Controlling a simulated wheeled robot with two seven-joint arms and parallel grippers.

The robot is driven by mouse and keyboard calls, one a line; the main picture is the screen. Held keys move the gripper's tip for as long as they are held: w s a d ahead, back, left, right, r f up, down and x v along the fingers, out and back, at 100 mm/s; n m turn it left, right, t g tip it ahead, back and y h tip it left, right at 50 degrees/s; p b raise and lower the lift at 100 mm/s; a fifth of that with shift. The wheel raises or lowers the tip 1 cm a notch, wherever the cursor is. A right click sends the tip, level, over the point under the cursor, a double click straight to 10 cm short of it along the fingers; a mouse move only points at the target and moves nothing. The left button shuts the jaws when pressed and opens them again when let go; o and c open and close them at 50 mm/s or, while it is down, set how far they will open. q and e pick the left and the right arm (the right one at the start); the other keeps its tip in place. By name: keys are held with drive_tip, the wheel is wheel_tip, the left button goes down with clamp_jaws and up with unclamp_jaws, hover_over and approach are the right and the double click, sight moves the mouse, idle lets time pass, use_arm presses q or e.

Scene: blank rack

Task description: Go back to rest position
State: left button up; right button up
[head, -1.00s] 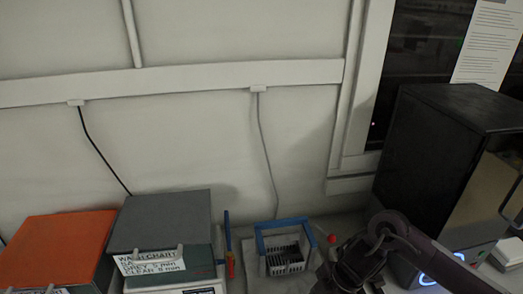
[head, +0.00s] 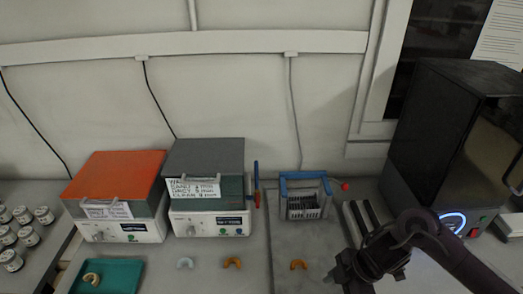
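The rack (head: 302,207) is a grey slotted basket with a blue frame and handle, and it stands on a grey mat at the back. Dark slots or blanks show inside it, too small to tell apart. My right gripper (head: 337,277) is at the lower right, in front and to the right of the rack and apart from it. Its fingers are dark and small, so its opening is unclear. My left gripper is out of view. Small arch-shaped pieces lie on the bench: a pale one (head: 185,263), an orange one (head: 232,263) and another orange one (head: 298,264).
An orange-lidded box (head: 115,180) and a grey-lidded box (head: 205,160) stand at the back left. A teal tray (head: 125,277) holds a tan arch. Several jars (head: 43,215) stand far left. A black machine (head: 440,140) stands at right.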

drive_tip(key=w+a+r+m+t+y, duration=0.1)
drive_tip(key=w+a+r+m+t, duration=0.15)
drive_tip(key=a, duration=0.35)
drive_tip(key=w+a+r+m+t, duration=0.1)
drive_tip(key=a+t, duration=0.3)
drive_tip(key=a, duration=0.2)
drive_tip(key=s+d+m+g+h, duration=0.4)
drive_tip(key=s+d+m+h, duration=0.2)
drive_tip(key=s+d+m, duration=0.7)
wheel_tip(320, 180, down, 30)
drive_tip(key=d+b, duration=0.1)
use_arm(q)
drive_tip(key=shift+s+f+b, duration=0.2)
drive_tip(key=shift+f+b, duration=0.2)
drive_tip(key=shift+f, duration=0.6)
use_arm(e)
drive_tip(key=s+d+f+g, duration=0.1)
drive_tip(key=s+f, duration=0.9)
drive_tip(key=s+d+f+g, duration=0.1)
drive_tip(key=s+d+f, duration=0.1)
drive_tip(key=s+f, duration=0.8)
drive_tip(key=shift+s+d, duration=0.3)
drive_tip(key=shift+s, duration=0.05)
